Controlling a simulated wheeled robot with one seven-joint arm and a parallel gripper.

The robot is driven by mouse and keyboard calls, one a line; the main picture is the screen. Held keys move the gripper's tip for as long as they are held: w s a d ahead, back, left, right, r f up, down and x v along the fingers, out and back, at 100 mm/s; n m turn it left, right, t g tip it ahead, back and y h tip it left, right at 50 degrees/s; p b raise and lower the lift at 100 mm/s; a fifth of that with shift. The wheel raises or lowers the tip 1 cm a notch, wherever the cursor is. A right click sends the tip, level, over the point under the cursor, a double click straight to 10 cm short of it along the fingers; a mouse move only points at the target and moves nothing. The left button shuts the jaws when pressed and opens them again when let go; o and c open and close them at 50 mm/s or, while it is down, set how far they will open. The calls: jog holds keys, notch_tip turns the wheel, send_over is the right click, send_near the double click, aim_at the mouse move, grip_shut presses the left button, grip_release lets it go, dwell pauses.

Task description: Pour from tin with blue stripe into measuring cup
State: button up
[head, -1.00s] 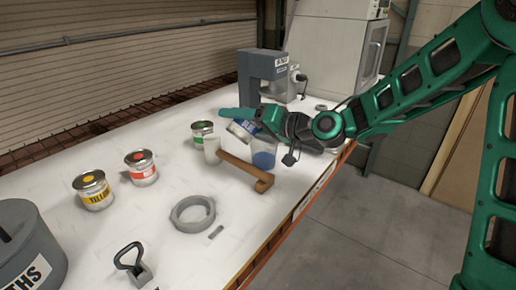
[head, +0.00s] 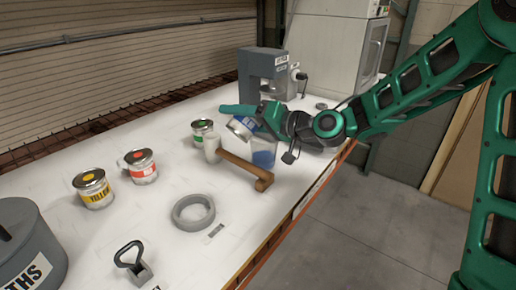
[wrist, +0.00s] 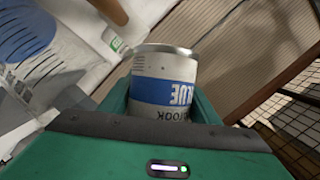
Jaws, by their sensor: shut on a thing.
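The tin with the blue stripe (head: 240,127) is held tilted above the bench in the head view. It also shows in the wrist view (wrist: 165,85), its blue label reading upside down between my fingers. My gripper (head: 250,117) is shut on this tin. The clear measuring cup (head: 263,153) stands on the bench just below and to the right of the tin, with blue liquid in it. The marked side of the cup shows at the left of the wrist view (wrist: 30,45). I cannot see any stream between tin and cup.
Red (head: 141,167) and yellow (head: 93,189) tins, a grey ring (head: 193,212) and a grey pot (head: 28,245) are further left. A grey machine (head: 262,72) stands behind.

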aim_at(228, 125)
jog(key=shift+d+r+m+y+p, duration=0.1)
jog(key=shift+r+m+y+p, duration=0.3)
jog(key=shift+m+p, duration=0.3)
dwell(1.9)
jog(key=shift+f+n+h, duration=0.45)
jog(key=shift+n+h, duration=0.05)
jog(key=shift+n, duration=0.5)
jog(key=shift+s+a+r+n+h, duration=0.1)
jog(key=shift+s+a+n+h, duration=0.1)
jog(key=shift+a+n+h, duration=0.3)
jog(key=shift+w+d, duration=0.15)
jog(key=shift+d, duration=0.15)
jog(key=shift+n+b, duration=0.3)
jog(key=s+a+n+b, duration=0.1)
jog(key=a+f+n+h+b, duration=0.1)
jog(key=shift+s+a+f+n, duration=0.1)
jog(key=shift+s+f+n, duration=0.05)
jog(key=shift+s+n, duration=0.2)
jog(key=shift+s+a+f+n+t+h+b, duration=0.2)
jog(key=shift+a+f+n+h+b, duration=0.1)
jog(key=shift+f+n+h+b, duration=0.15)
jog(key=shift+s+a+f+n+t+h+b, duration=0.2)
jog(key=shift+a+f+n+h+b, duration=0.1)
jog(key=shift+f+n+b, duration=0.25)
jog(key=shift+s+a+f+n+t+h+b, duration=0.15)
jog(key=shift+a+f+n+t+h+b, duration=0.15)
jog(key=shift+f, duration=0.25)
